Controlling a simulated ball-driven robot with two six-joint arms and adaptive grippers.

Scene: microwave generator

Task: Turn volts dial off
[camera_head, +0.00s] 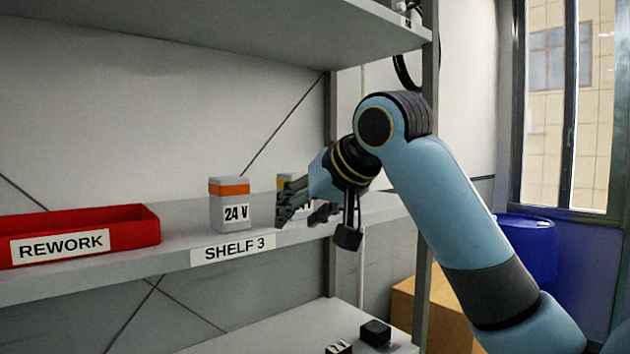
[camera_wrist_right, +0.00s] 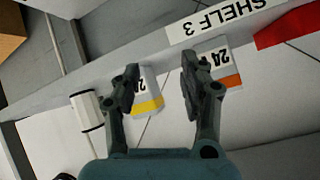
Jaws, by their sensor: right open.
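No volts dial can be made out in either view. My right gripper (camera_head: 302,208) is open at the front of the middle shelf, with nothing visibly held. Behind it, a block with a yellow band (camera_head: 284,181) is mostly hidden by the fingers in the head view. In the right wrist view, the yellow-banded block (camera_wrist_right: 149,92) shows beyond and between the two open fingers of that gripper (camera_wrist_right: 160,78). A white block with an orange band, marked 24 V (camera_head: 231,205), stands upright to its left; it also shows beside a finger in the wrist view (camera_wrist_right: 226,66). My left gripper is not in view.
The middle shelf (camera_head: 185,259) carries a SHELF 3 label and a red REWORK bin (camera_head: 85,233) at left. A metal post (camera_head: 430,150) stands behind my right arm. Small black objects (camera_head: 375,333) sit on the lower shelf. A blue drum (camera_head: 530,248) stands at right.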

